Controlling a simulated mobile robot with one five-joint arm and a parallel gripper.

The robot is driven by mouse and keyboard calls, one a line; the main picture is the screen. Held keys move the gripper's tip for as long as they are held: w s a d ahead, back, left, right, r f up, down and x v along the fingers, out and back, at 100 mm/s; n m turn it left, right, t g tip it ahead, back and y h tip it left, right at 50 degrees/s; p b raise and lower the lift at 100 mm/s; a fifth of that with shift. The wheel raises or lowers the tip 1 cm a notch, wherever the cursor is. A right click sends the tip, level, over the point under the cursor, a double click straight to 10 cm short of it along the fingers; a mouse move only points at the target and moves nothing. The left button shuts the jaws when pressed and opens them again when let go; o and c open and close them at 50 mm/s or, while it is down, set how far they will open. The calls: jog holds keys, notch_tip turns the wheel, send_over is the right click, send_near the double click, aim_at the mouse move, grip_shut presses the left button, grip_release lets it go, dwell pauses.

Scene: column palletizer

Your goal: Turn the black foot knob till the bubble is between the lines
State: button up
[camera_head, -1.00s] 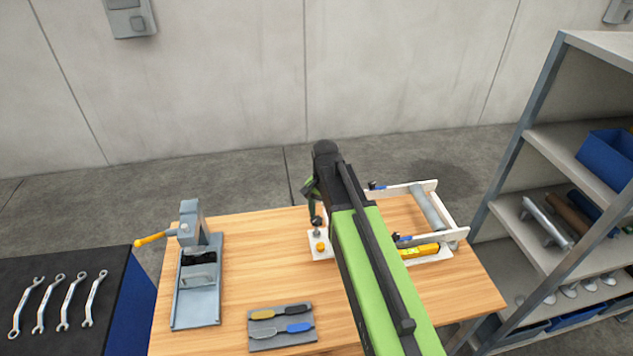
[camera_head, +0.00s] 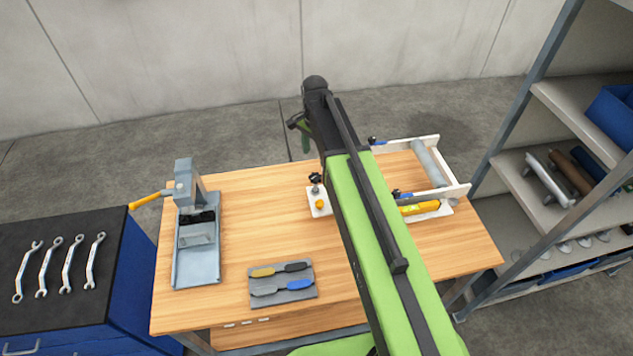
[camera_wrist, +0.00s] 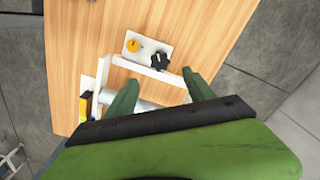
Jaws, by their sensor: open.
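The black foot knob (camera_head: 315,180) stands on a small white plate (camera_head: 313,208) beside a round yellow piece (camera_head: 319,204). In the wrist view the knob (camera_wrist: 159,61) is star-shaped, with the yellow piece (camera_wrist: 134,46) to its left. My gripper (camera_wrist: 160,80) is open and empty. Its green fingers appear on either side below the knob, apart from it. In the head view my gripper (camera_head: 302,131) shows up beyond the knob, partly hidden by my arm. A yellow level (camera_head: 420,208) lies in the white frame (camera_head: 455,190); its bubble and lines are too small to read.
A grey press with a yellow handle (camera_head: 187,180) stands at the bench's left. A grey mat (camera_head: 283,297) holds two tools. Wrenches lie on the dark cabinet (camera_head: 72,250) at left. A shelf rack (camera_head: 535,150) stands at right.

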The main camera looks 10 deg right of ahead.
aim_at(316, 176)
notch_tip(316, 176, down, 10)
jog(key=b, duration=0.9)
jog(key=shift+f, duration=0.25)
jog(key=shift+r, duration=0.15)
jog(key=shift+c, duration=0.2)
grip_shut()
jog(key=shift+m, duration=1.7)
jog(key=shift+o, duration=0.2)
grip_release()
jog(key=shift+d, duration=0.1)
